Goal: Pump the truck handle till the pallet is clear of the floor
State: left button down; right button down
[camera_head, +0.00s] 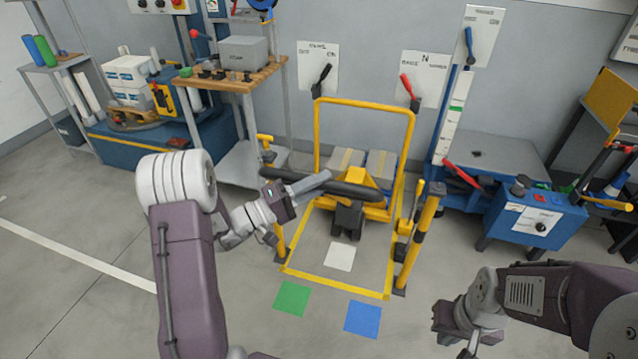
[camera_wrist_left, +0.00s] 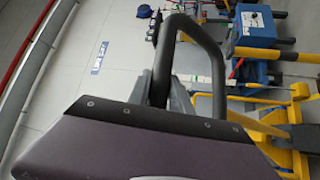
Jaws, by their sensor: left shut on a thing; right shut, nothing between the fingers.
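The truck handle (camera_head: 372,193) is a dark bar with a loop. It reaches across the front of the yellow pallet truck (camera_head: 362,176), whose dark lower body (camera_head: 347,221) stands inside a yellow floor frame. My left gripper (camera_head: 318,182) is shut on the handle. In the left wrist view the dark handle loop (camera_wrist_left: 164,62) passes between the left gripper's grey fingers (camera_wrist_left: 178,103). Wrapped boxes (camera_head: 345,160) sit behind the truck. The pallet under them is mostly hidden, so I cannot tell whether it touches the floor. My right gripper (camera_head: 443,322) is shut and empty at lower right.
A yellow post (camera_head: 418,238) stands right of the truck. A green square (camera_head: 292,298) and a blue square (camera_head: 362,319) mark the floor in front. A blue machine (camera_head: 535,220) stands at right, a wooden-topped bench (camera_head: 232,82) at back left. The left floor is clear.

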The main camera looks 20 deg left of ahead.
pick_arm(q)
jog(key=c, duration=1.2)
grip_release()
jog(key=shift+d+f, duration=0.1)
jog(key=shift+d, duration=0.05)
jog(key=shift+o, duration=0.2)
jog(key=shift+a, duration=0.25)
jog(key=v, duration=0.8)
jog(key=shift+s+a, duration=0.25)
jog(key=shift+s, duration=0.1)
